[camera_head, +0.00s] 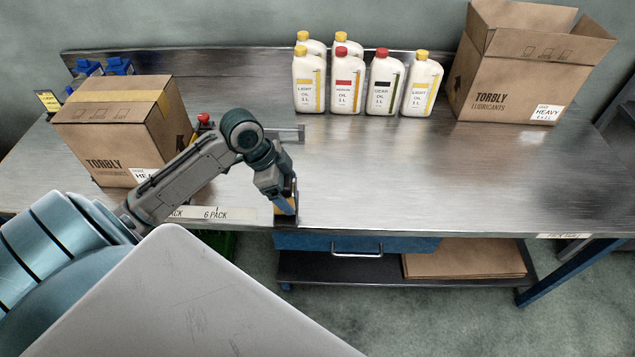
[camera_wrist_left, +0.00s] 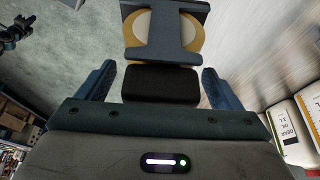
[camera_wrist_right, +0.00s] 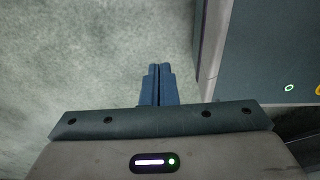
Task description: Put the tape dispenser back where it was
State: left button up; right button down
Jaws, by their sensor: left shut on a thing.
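The tape dispenser (camera_wrist_left: 163,40) has a dark frame with a yellow-brown tape roll and a black grip (camera_wrist_left: 160,85). In the head view it is mostly hidden by my left gripper (camera_head: 285,203), at the front edge of the workbench. In the left wrist view my left gripper (camera_wrist_left: 158,84) has its fingers on either side of the black grip and is shut on it. I cannot tell whether the dispenser touches the bench. My right gripper (camera_wrist_right: 158,85) shows only in its wrist view, over the floor, with its fingertips together and nothing between them.
On the metal bench (camera_head: 400,165), a taped carton (camera_head: 120,130) stands left, several oil bottles (camera_head: 345,82) stand at the back, and an open carton (camera_head: 520,75) stands right. A red-topped object (camera_head: 203,119) is behind my left arm. The bench's middle and right front are clear.

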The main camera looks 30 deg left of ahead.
pick_arm(q)
jog(key=shift+s, duration=0.25)
jog(key=shift+w+d+r, duration=0.1)
jog(key=shift+w, duration=0.15)
jog(key=w+f+p, duration=0.1)
jog(key=w+p, duration=0.1)
jog(key=w, duration=0.3)
jog(key=w+f+p, duration=0.2)
jog(key=w, duration=0.3)
jog(key=w+a+f+p, duration=0.1)
jog(key=w+f+p, duration=0.1)
jog(key=w, duration=0.3)
jog(key=shift+f, duration=0.1)
pick_arm(e)
notch_tip(320, 180, up, 7)
jog(key=d, duration=0.1)
jog(key=shift+w+f, duration=0.2)
jog(key=shift+w, duration=0.1)
pick_arm(q)
jog(key=shift+f, duration=0.1)
pick_arm(e)
jog(key=shift+d, duration=0.1)
pick_arm(q)
jog(key=o, duration=0.7)
